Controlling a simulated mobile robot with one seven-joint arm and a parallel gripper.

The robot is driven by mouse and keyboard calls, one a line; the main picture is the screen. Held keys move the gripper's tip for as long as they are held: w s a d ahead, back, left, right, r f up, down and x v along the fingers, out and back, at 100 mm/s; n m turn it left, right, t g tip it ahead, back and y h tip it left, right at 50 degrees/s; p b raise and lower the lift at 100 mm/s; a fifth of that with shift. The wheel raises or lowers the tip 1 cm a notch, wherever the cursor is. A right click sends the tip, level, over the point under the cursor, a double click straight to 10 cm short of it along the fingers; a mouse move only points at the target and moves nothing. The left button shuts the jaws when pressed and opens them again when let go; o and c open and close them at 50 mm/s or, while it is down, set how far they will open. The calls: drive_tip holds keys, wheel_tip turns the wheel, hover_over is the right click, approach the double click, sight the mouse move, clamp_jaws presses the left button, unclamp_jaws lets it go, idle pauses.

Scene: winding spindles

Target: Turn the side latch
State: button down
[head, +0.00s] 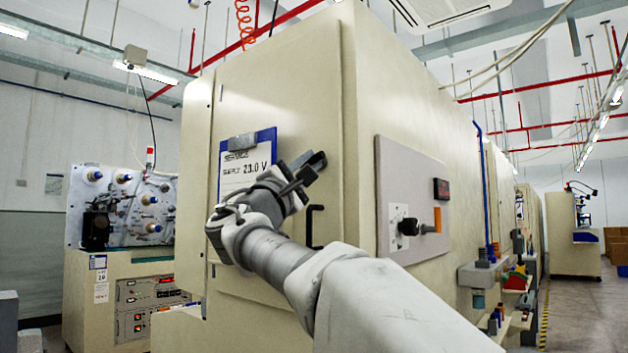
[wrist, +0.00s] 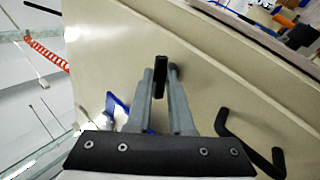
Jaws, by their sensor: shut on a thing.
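A short black latch lever (wrist: 160,68) stands out from the cream cabinet door (wrist: 110,50) in the wrist view. My gripper (wrist: 161,80) has its two grey fingers on either side of the lever, shut on it. In the head view my gripper (head: 308,168) is at the cabinet door (head: 285,80), right of the clipboard and above the black door handle. There the hand and fingers largely hide the lever, so its turn angle is hard to tell.
A fixed black pull handle (head: 314,227) sits just below my gripper. A blue clipboard (head: 262,140) hangs left of it. A grey panel (head: 420,180) with a black and orange rotary switch (head: 409,227) is on the right face. A spindle machine (head: 125,205) stands at the left.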

drive_tip(key=shift+w+a+f+m+g+h, duration=0.1)
drive_tip(key=shift+m+g+h, duration=0.45)
drive_tip(key=shift+m+h, duration=0.8)
drive_tip(key=shift+w+a+f+m+g+h, duration=0.1)
drive_tip(key=shift+m+g+h, duration=0.6)
drive_tip(key=shift+m, duration=1.05)
drive_tip(key=shift+m+h, duration=0.4)
drive_tip(key=shift+h, duration=0.05)
drive_tip(key=c, duration=0.8)
unclamp_jaws()
drive_tip(key=shift+r, duration=0.1)
drive_tip(key=shift+s, duration=0.1)
drive_tip(key=v, duration=1.7)
drive_tip(key=shift+s, duration=0.15)
drive_tip(key=shift+a, duration=0.1)
